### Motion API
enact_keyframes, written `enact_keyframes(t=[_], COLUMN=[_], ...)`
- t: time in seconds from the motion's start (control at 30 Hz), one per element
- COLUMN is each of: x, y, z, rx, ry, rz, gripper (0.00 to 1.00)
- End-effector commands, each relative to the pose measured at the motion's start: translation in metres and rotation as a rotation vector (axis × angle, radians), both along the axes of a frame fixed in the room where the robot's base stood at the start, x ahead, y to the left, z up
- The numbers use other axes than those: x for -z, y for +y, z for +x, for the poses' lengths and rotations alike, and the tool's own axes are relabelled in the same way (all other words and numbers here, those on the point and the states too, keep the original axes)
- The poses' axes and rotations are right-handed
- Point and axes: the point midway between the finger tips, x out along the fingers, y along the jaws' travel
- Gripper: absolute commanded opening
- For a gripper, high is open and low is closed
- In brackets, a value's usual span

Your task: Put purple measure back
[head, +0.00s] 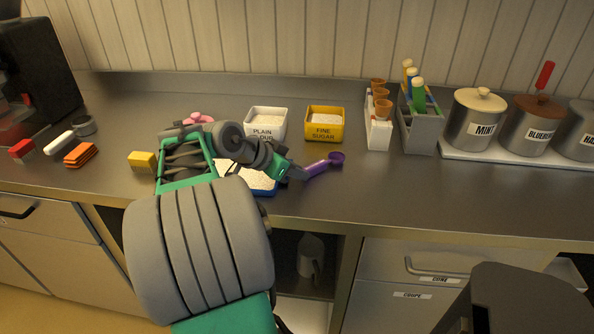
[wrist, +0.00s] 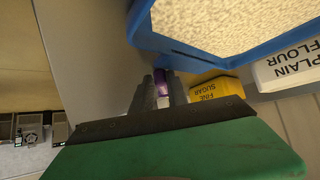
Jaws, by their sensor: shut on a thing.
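The purple measure (head: 317,168) is a small scoop with a round cup at its right end. My gripper (head: 294,173) is shut on the handle's left end, and the measure points right, over the counter or just above it; I cannot tell whether it touches. In the wrist view a little purple of the measure (wrist: 162,88) shows between the fingers of my gripper (wrist: 160,90). A blue tub (head: 268,192) of pale grains is partly hidden behind my arm. Its blue rim (wrist: 190,58) is close beside the fingers in the wrist view.
A white plain flour tub (head: 266,133) and a yellow fine sugar tub (head: 324,134) stand behind. A cone holder (head: 378,135), a grey caddy (head: 421,130) and lidded wells, mint (head: 474,128) and blueberry (head: 527,134), stand right. The counter (head: 400,190) right of the measure is clear.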

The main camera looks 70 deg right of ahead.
Motion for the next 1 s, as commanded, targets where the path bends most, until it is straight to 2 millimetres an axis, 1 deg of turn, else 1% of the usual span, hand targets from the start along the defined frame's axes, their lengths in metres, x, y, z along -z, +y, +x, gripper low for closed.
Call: enact_keyframes(t=[0.03, 0.1, 0.47, 0.7, 0.8, 1.0], x=[0.0001, -0.0001, 0.0000, 0.0001, 0.0001, 0.0002], y=[-0.0001, -0.0001, 0.0000, 0.0000, 0.0001, 0.0001], z=[0.0000, 0.0000, 0.0000, 0.0001, 0.0002, 0.0002], rx=[0.000, 0.000, 0.000, 0.000, -0.001, -0.001], ry=[0.000, 0.000, 0.000, 0.000, 0.001, 0.000], rz=[0.000, 0.000, 0.000, 0.000, 0.000, 0.001], gripper=[0.21, 0.26, 0.26, 0.45, 0.52, 0.52])
